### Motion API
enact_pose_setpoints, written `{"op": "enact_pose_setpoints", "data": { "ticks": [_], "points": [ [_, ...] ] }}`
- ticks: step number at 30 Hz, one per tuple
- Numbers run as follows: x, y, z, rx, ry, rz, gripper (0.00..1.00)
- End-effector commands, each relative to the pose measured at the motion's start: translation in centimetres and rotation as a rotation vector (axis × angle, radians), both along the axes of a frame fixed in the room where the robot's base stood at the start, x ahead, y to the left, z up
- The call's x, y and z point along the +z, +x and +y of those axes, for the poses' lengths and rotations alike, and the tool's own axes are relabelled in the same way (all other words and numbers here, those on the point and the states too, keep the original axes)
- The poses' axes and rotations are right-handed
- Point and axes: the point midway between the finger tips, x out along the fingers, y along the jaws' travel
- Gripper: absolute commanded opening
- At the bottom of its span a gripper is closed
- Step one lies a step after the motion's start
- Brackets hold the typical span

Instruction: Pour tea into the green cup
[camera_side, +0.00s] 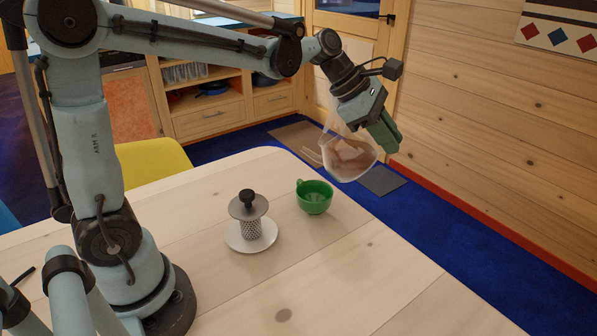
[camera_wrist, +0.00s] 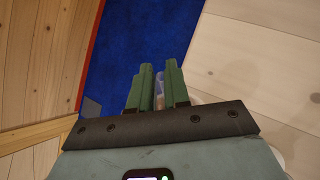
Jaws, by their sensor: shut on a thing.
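My gripper (camera_side: 382,134) is shut on a clear glass teapot (camera_side: 347,158) with brown tea in it. The teapot is tilted and held in the air up and to the right of the green cup (camera_side: 314,197). The cup stands upright on the pale wooden table (camera_side: 300,262). I cannot make out any tea in the cup, and no stream shows. In the wrist view, the green fingers of my gripper (camera_wrist: 158,92) have a little of the glass between them. The cup is not in the wrist view.
A metal strainer (camera_side: 250,229) with a dark knob stands on a white saucer (camera_side: 262,245) left of the cup. A yellow chair (camera_side: 150,163) is at the table's far left. The front right of the table is clear.

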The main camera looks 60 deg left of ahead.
Motion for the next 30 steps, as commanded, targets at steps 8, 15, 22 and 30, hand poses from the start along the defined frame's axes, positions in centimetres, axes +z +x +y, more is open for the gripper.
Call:
{"op": "enact_pose_setpoints", "data": {
  "ticks": [8,15,22,30],
  "points": [
    [0.3,-0.11,0.12,0.0,-0.027,-0.027,0.0],
    [0.53,-0.23,0.24,-0.001,-0.05,-0.049,0.0],
    [0.76,-0.31,0.36,0.001,-0.07,-0.072,0.0],
    [0.99,-0.47,0.49,0.0,-0.097,-0.098,0.0]
  ]
}}
